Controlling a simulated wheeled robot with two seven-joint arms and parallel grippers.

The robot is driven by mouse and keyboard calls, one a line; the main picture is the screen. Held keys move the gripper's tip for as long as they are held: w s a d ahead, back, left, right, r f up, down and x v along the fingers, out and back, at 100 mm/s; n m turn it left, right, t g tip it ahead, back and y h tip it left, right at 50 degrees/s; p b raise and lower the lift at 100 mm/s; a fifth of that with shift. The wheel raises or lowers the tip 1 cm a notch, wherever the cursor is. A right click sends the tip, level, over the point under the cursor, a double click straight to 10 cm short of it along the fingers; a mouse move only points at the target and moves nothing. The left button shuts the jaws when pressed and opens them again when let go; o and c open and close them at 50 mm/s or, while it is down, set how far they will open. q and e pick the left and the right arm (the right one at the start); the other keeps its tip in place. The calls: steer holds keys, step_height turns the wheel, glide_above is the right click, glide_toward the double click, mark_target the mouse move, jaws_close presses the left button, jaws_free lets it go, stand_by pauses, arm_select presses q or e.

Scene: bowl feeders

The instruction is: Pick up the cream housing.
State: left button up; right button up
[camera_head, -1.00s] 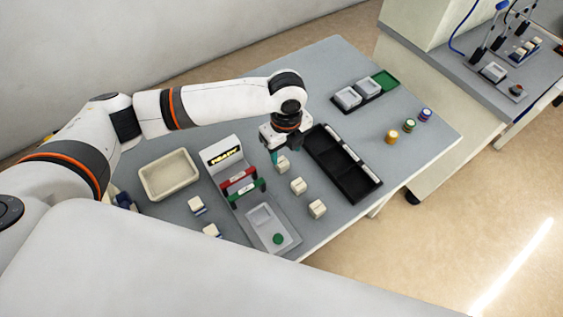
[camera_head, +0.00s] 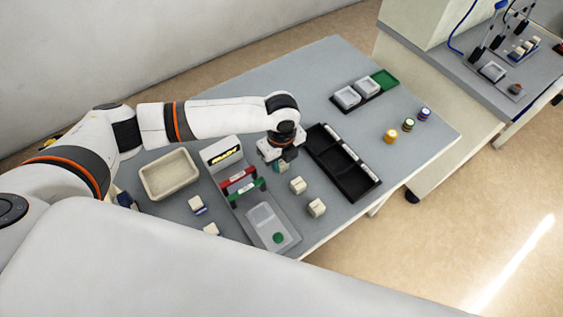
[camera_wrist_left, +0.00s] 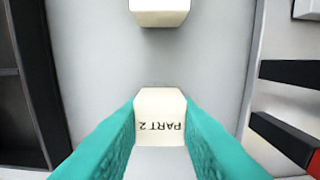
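A cream housing (camera_wrist_left: 160,105) marked "PART 2" sits between the teal fingers of my left gripper (camera_wrist_left: 160,112) in the left wrist view. The fingers press along both its sides with no gap showing. In the head view my left gripper (camera_head: 283,160) is low over the table and mostly hides this housing. Two other cream housings (camera_head: 298,185) (camera_head: 317,207) stand in a row in front of it. One of them shows at the top of the left wrist view (camera_wrist_left: 160,12). My right gripper is not in view.
A black compartment tray (camera_head: 345,165) lies just right of the gripper. A grey fixture (camera_head: 285,222) with red and green parts stands to the left, beside a cream bin (camera_head: 145,183). Several coloured spools (camera_head: 390,136) stand at the right.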

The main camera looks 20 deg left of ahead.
mark_target(281, 161)
arm_select(q)
steer(key=shift+r, duration=0.1)
step_height(281, 161, up, 10)
steer(key=s+a+r+n, duration=0.2)
steer(key=s+r+n, duration=0.1)
steer(key=n, duration=0.9)
steer(key=s+a+r+n, duration=0.3)
steer(key=s+n, duration=0.2)
steer(key=n, duration=0.8)
steer(key=shift+a+r+n, duration=0.3)
steer(key=shift+a+r, duration=0.05)
